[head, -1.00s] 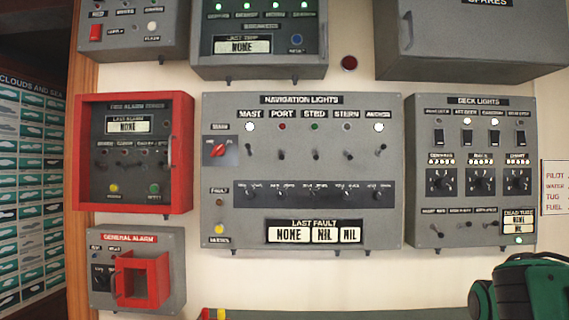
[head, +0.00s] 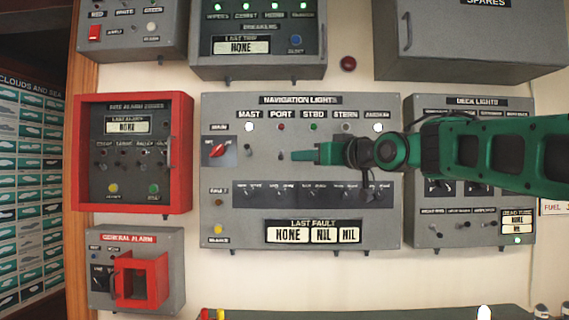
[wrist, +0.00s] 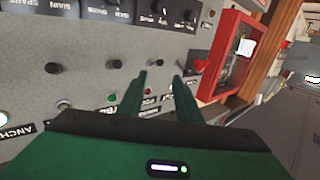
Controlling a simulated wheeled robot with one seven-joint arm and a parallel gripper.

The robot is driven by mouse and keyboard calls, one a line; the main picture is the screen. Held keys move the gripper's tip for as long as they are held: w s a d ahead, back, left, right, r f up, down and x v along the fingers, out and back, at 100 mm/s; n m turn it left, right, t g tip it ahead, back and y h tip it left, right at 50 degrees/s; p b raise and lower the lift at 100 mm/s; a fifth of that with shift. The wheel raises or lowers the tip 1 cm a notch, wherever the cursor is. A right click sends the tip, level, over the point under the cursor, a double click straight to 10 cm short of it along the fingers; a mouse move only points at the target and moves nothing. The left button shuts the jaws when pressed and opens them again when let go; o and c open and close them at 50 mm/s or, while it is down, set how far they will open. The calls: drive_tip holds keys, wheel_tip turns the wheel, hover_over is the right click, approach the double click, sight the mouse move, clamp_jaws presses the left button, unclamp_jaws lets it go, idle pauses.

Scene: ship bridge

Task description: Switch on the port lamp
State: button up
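The grey navigation lights panel (head: 225,185) is on the wall. Its port lamp (head: 282,127) is a dark red dot under the PORT label, between the bright white mast lamp (head: 249,127) and the dark green starboard lamp (head: 313,127). The port toggle (head: 281,156) is below its lamp. My gripper (head: 298,153) is just right of this toggle in the head view and covers the starboard and stern toggles. In the wrist view my gripper (wrist: 159,78) has its two fingers apart, with a dark toggle (wrist: 157,62) beyond the gap between the tips. Contact cannot be told.
A red selector knob (head: 217,150) is left of the toggles. A row of small fault switches (head: 282,192) runs below. The red-framed fire alarm box (head: 183,150) juts out at left. My arm covers part of the deck lights panel (head: 465,215).

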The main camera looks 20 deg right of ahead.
sight(282, 158)
drive_tip(key=x, duration=1)
drive_tip(key=shift+w+f, duration=0.1)
clamp_jaws()
